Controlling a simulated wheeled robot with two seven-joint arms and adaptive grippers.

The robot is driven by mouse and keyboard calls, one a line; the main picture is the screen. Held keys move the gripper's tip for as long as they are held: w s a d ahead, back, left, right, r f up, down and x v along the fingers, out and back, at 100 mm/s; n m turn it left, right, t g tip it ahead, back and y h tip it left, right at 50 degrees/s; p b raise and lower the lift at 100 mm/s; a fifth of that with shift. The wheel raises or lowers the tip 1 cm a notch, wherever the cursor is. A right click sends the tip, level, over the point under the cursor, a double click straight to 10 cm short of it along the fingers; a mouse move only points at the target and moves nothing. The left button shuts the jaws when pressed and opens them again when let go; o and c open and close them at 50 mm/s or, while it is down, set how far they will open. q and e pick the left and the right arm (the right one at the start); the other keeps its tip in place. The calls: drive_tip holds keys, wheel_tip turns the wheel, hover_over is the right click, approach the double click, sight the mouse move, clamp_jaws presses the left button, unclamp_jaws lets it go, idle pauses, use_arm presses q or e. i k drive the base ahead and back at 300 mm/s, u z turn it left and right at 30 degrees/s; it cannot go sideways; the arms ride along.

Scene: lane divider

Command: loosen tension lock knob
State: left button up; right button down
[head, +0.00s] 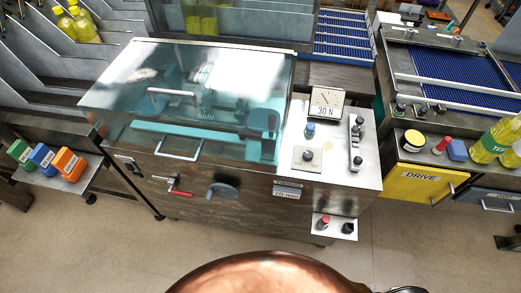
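A steel machine with a clear hinged cover (190,75) stands in front of me. On the panel at its right is a dial gauge (326,102) marked 30 N. A small blue knob (310,128) sits just below the gauge, and a black knob (308,155) stands on a square plate below that. A black-ended lever or bracket (356,142) is at the panel's right side. I cannot tell from any label which knob is the tension lock. Neither of my grippers is in view.
A dark handwheel (222,190) and a red handle (180,193) protrude from the machine's front. A low shelf holds a red button (325,220) and a black knob (348,228). A yellow DRIVE drawer (420,180) is at right. Coloured boxes (45,158) sit at left.

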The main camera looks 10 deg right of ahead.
sight(310, 127)
drive_tip(key=u, duration=0.05)
drive_tip(key=k, duration=0.5)
drive_tip(key=u, duration=0.7)
drive_tip(key=i, duration=0.75)
drive_tip(key=z, duration=1)
